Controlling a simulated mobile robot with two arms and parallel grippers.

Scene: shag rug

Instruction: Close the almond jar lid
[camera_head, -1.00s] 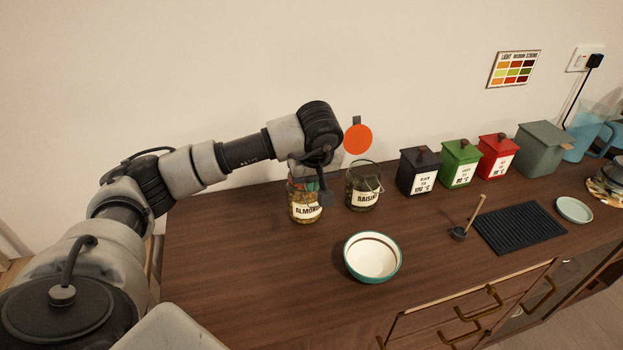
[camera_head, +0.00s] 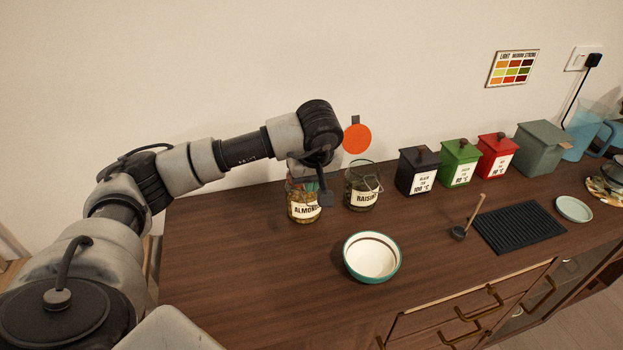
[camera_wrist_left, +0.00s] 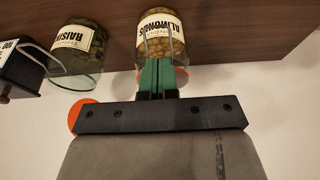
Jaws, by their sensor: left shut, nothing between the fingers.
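The almond jar (camera_head: 304,207) is a glass jar with a white label, standing on the wooden counter near the wall. It also shows in the left wrist view (camera_wrist_left: 168,42), upside down in the picture. My left gripper (camera_head: 322,186) is at the top of this jar, its green fingers (camera_wrist_left: 158,72) together and empty. In the wrist view the fingers overlap the jar's rim area, where a wire clasp shows. Whether they touch the jar I cannot tell. My gripper and wrist hide most of the lid, so its position is unclear. My right gripper is not in view.
A raisin jar (camera_head: 361,190) with a wire clasp stands close on the right. Black (camera_head: 418,172), green (camera_head: 460,163) and red (camera_head: 497,157) tins follow. A bowl (camera_head: 372,257) sits in front. An orange disc (camera_head: 357,139) is at the wall. Counter at front left is clear.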

